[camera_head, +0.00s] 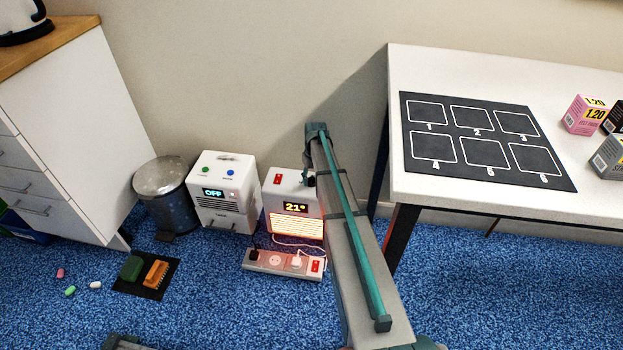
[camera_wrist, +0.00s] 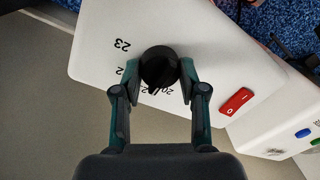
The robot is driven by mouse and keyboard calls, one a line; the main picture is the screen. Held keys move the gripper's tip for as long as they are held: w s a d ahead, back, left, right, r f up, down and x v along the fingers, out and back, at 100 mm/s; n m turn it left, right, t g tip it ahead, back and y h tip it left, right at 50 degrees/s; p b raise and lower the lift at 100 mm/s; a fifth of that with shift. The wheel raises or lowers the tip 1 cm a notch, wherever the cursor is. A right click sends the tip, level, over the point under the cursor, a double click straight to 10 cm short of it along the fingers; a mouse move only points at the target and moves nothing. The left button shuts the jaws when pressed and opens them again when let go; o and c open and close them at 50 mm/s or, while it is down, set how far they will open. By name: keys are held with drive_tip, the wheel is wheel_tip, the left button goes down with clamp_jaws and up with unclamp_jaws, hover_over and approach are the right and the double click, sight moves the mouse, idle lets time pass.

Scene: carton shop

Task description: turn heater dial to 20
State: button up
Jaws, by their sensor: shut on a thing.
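The heater (camera_head: 281,222) is a white box on the blue carpet with a glowing orange grille. Its display (camera_head: 295,207) reads 21°. In the wrist view the heater's top (camera_wrist: 100,25) carries a round black dial (camera_wrist: 160,62) with printed numbers beside it; 23 is clear, others are partly covered. The dial's pointer end faces down in that view, toward the partly covered numbers. My gripper (camera_wrist: 159,72) is shut on the dial, one finger on each side. In the head view my arm hides the heater's right part and most of the gripper.
A red rocker switch (camera_wrist: 236,102) sits beside the dial. A power strip (camera_head: 270,263) lies in front. A white table (camera_head: 450,189) stands to the right.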

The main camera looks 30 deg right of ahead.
sight(312, 176)
drive_tip(key=shift+r+n+p, duration=0.15)
drive_tip(key=shift+n+p, duration=0.15)
drive_tip(key=shift+p, duration=0.1)
drive_tip(key=n+p, duration=0.2)
drive_tip(key=p, duration=0.1)
drive_tip(key=shift+r, duration=0.1)
drive_tip(key=n+p, duration=0.3)
drive_tip(key=shift+w+n, duration=0.1)
drive_tip(key=shift+n, duration=0.2)
drive_tip(key=shift+a+n+g+p, duration=0.1)
drive_tip(key=shift+n+g+p, duration=0.2)
drive_tip(key=shift+n+p, duration=0.75)
drive_tip(key=shift+f+n, duration=0.2)
drive_tip(key=shift+n, duration=0.15)
drive_tip(key=o, duration=1.1)
drive_tip(key=shift+o, duration=0.2)
drive_tip(key=shift+r, duration=0.1)
wheel_tip(312, 176, up, 12)
drive_tip(key=shift+w+d, duration=0.25)
drive_tip(key=shift+d, duration=0.05)
